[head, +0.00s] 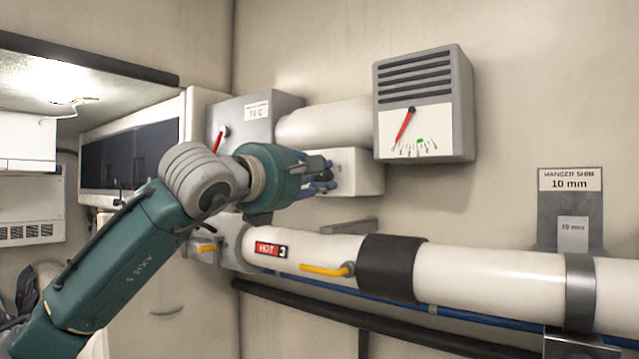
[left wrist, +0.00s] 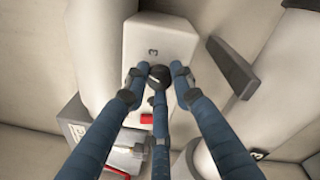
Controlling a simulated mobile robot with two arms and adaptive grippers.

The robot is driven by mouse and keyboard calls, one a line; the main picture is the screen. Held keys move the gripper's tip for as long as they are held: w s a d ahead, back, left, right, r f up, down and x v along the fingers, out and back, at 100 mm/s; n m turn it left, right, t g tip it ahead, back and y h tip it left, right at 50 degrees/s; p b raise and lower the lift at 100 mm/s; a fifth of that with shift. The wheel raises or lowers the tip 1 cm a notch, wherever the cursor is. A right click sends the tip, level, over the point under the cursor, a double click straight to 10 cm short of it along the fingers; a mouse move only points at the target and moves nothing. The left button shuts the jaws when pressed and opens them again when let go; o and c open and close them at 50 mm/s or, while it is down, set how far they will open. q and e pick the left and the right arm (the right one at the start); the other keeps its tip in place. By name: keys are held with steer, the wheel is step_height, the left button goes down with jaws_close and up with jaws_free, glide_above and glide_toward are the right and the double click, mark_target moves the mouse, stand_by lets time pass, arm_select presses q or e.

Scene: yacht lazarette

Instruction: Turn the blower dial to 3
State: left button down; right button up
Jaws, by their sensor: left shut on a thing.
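The blower dial (left wrist: 155,77) is a small black round knob on the front of a white box (head: 357,170). The box also shows in the left wrist view (left wrist: 165,35), with a small dark "3" above the dial. My left gripper (head: 328,178) is at the front of the box, its blue fingers closed around the dial. The fingers also show in the left wrist view (left wrist: 158,80). A light line shows on the dial's face; I cannot tell exactly which mark it points at. In the head view my fingers hide the dial. My right gripper is not in view.
A grey vented gauge (head: 425,105) on the wall has a red needle at the left of its scale and a green mark. A white pipe (head: 480,280) with a "HOT 3" label and yellow lever (head: 325,270) runs below. A grey box (head: 253,115) is behind my arm.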

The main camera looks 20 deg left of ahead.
arm_select(q)
steer(key=m, duration=0.3)
steer(key=shift+w+f+m+b, duration=0.1)
steer(key=shift+f+m+b, duration=0.2)
steer(key=shift+m, duration=0.1)
steer(key=m, duration=0.3)
steer(key=shift+a+h, duration=0.1)
steer(key=shift+h, duration=0.2)
steer(key=shift+m, duration=0.6)
steer(key=shift+r, duration=0.1)
steer(key=c, duration=1.5)
jaws_free()
steer(key=shift+a, duration=0.1)
steer(key=shift+o, duration=0.2)
steer(key=shift+r, duration=0.1)
